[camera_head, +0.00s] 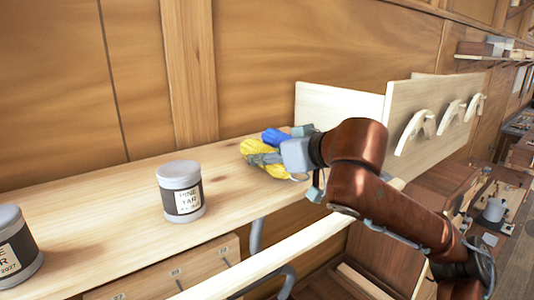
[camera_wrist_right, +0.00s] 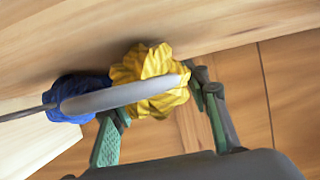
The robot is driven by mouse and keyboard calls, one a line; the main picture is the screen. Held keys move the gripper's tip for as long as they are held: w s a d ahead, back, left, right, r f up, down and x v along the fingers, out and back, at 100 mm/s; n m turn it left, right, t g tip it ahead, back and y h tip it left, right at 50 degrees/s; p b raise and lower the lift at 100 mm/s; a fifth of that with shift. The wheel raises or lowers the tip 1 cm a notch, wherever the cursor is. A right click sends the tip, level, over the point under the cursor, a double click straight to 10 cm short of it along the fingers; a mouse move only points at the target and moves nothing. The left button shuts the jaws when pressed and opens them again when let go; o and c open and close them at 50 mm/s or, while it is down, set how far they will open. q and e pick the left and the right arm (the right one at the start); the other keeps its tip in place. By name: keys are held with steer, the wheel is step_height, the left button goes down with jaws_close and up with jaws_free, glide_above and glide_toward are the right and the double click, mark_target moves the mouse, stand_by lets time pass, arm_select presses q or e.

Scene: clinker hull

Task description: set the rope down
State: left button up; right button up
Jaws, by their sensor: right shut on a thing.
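In the head view my right gripper (camera_head: 277,157) reaches in from the right, low over the bench. I cannot tell whether the rope touches the wood. My left gripper is not in view.
A blue piece (camera_wrist_right: 80,98) and a grey bar (camera_wrist_right: 125,95) lie close against the bundle. A pine tar tin (camera_head: 181,191) stands on the bench (camera_head: 110,215), with a second tin (camera_head: 15,250) at far left. Pale panels (camera_head: 340,105) stand right. Bench between tin and rope is clear.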

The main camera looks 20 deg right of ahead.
steer(key=shift+s+r, duration=0.1)
steer(key=shift+s, duration=0.1)
steer(key=shift+a, duration=0.1)
steer(key=o, duration=1)
steer(key=shift+w+f, duration=0.15)
steer(key=shift+f, duration=0.15)
steer(key=o, duration=0.3)
steer(key=shift+w, duration=0.15)
steer(key=shift+o, duration=0.7)
steer(key=shift+s+r, duration=0.1)
steer(key=shift+s, duration=0.1)
steer(key=shift+r, duration=0.2)
steer(key=shift+s+d+b, duration=0.2)
steer(key=shift+s+b, duration=0.05)
steer(key=shift+b, duration=0.05)
steer(key=b+v, duration=0.4)
steer(key=v, duration=0.6)
steer(key=shift+s, duration=0.25)
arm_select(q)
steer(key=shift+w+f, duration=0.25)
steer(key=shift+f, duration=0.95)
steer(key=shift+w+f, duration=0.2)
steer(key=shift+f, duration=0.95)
arm_select(e)
steer(key=shift+s+d+r, duration=0.1)
steer(key=shift+s+r, duration=0.15)
steer(key=shift+s, duration=0.1)
